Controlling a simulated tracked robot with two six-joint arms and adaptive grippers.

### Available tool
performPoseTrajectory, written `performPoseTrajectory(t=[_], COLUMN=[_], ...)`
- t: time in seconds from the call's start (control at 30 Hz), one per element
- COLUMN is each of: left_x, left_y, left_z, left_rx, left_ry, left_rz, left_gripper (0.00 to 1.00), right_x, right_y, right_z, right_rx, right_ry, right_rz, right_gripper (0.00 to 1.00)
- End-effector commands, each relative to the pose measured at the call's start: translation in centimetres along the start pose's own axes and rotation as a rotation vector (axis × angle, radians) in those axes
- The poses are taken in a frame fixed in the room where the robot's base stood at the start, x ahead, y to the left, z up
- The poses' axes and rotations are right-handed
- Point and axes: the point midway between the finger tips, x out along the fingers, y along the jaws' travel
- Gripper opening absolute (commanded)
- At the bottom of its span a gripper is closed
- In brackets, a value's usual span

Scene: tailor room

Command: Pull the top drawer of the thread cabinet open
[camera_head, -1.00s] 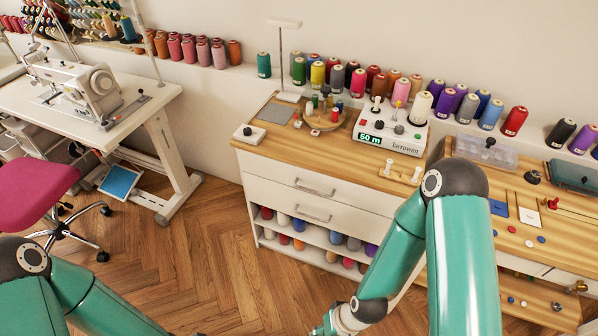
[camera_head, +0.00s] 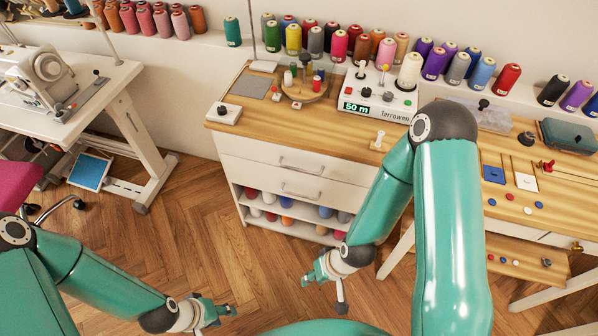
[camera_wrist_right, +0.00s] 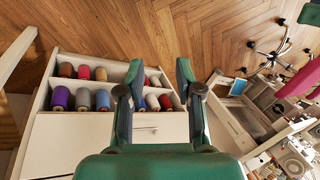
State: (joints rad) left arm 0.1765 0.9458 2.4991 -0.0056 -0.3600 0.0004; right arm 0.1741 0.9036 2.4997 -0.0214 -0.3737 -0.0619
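The white thread cabinet (camera_head: 236,185) stands in the middle of the head view. Its top drawer (camera_head: 256,157) looks shut, with a bar handle (camera_head: 301,168) on its front. A second shut drawer (camera_head: 258,181) is below it, above open shelves of thread spools. My right gripper (camera_head: 322,288) is low in front of the cabinet, apart from the handles. In the right wrist view its fingers (camera_wrist_right: 159,72) are spread and empty, with the cabinet appearing upside down beyond and a handle (camera_wrist_right: 146,128) partly hidden. My left gripper (camera_head: 215,309) is low at the bottom, away from the cabinet; its finger opening is unclear.
A winder box (camera_head: 376,98) reading "50 m", a round spool stand (camera_head: 304,88) and a small white peg (camera_head: 379,140) stand on the wooden top. A sewing table (camera_head: 138,135) is at left. A second workbench (camera_head: 560,210) is at right. Floor before the cabinet is clear.

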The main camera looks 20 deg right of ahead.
Motion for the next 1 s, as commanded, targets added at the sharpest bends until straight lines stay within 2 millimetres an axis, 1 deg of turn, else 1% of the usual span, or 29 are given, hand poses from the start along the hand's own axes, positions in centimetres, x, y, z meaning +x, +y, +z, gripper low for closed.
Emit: performPoseTrajectory(t=[0.03, 0.07, 0.1, 0.17, 0.2, 0.27, 0.3, 0.37, 0.4, 0.47, 0.5, 0.57, 0.6, 0.67, 0.7, 0.8, 0.9, 1.0], left_x=[2.2, 3.0, 4.3, 6.5, 8.0, 10.4, 12.0, 14.3, 15.8, 18.1, 19.6, 21.9, 23.4, 25.7, 27.1, 30.4, 33.0, 34.7], left_y=[-0.8, -1.1, -1.6, -2.3, -2.9, -3.8, -4.3, -5.2, -5.7, -6.5, -7.1, -7.9, -8.4, -9.3, -9.8, -11.0, -11.9, -12.5], left_z=[0.0, 0.0, 0.0, 0.0, 0.0, 0.0, 0.0, -0.1, -0.1, -0.1, -0.1, -0.1, -0.1, -0.1, -0.1, -0.1, -0.2, -0.2], left_rx=[0.0, 0.0, 0.0, 0.0, 0.0, 0.0, 0.0, 0.0, 0.0, 0.0, 0.0, 0.0, 0.0, 0.0, 0.0, 0.0, 0.0, 0.0], left_ry=[-0.001, -0.001, -0.001, -0.001, -0.001, -0.001, -0.001, -0.001, -0.001, -0.001, -0.001, -0.001, -0.001, -0.001, -0.001, -0.001, -0.001, 0.0], left_rz=[0.0, 0.0, 0.0, 0.0, 0.0, 0.0, 0.0, 0.0, 0.0, 0.0, 0.0, 0.0, 0.0, 0.0, 0.0, 0.0, 0.0, 0.0], left_gripper=[0.4, 0.4, 0.4, 0.4, 0.4, 0.4, 0.4, 0.4, 0.4, 0.4, 0.4, 0.4, 0.4, 0.4, 0.4, 0.4, 0.4, 0.4], right_x=[1.4, 1.8, 2.3, 3.0, 3.4, 3.8, 4.0, 4.0, 3.9, 3.6, 3.3, 2.8, 2.4, 1.8, 1.3, -0.1, -1.5, -2.7], right_y=[0.8, 1.1, 1.5, 2.1, 2.5, 3.1, 3.5, 4.0, 4.3, 4.8, 5.0, 5.4, 5.7, 6.0, 6.1, 6.4, 6.6, 6.6], right_z=[-1.1, -1.8, -2.9, -4.8, -6.2, -8.2, -9.6, -11.4, -12.6, -14.2, -15.1, -16.4, -17.1, -18.0, -18.4, -19.1, -19.4, -19.3], right_rx=[-0.045, -0.081, -0.134, -0.231, -0.302, -0.417, -0.495, -0.614, -0.692, -0.807, -0.883, -0.995, -1.067, -1.174, -1.242, -1.396, -1.517, -1.602], right_ry=[0.041, 0.066, 0.103, 0.171, 0.22, 0.3, 0.354, 0.435, 0.486, 0.563, 0.613, 0.685, 0.731, 0.798, 0.839, 0.928, 0.993, 1.034], right_rz=[0.0, 0.001, 0.003, 0.012, 0.022, 0.043, 0.063, 0.1, 0.129, 0.18, 0.219, 0.284, 0.333, 0.413, 0.469, 0.618, 0.759, 0.875], right_gripper=[0.35, 0.35, 0.35, 0.35, 0.35, 0.35, 0.35, 0.35, 0.35, 0.35, 0.35, 0.35, 0.35, 0.35, 0.35, 0.35, 0.35, 0.35])
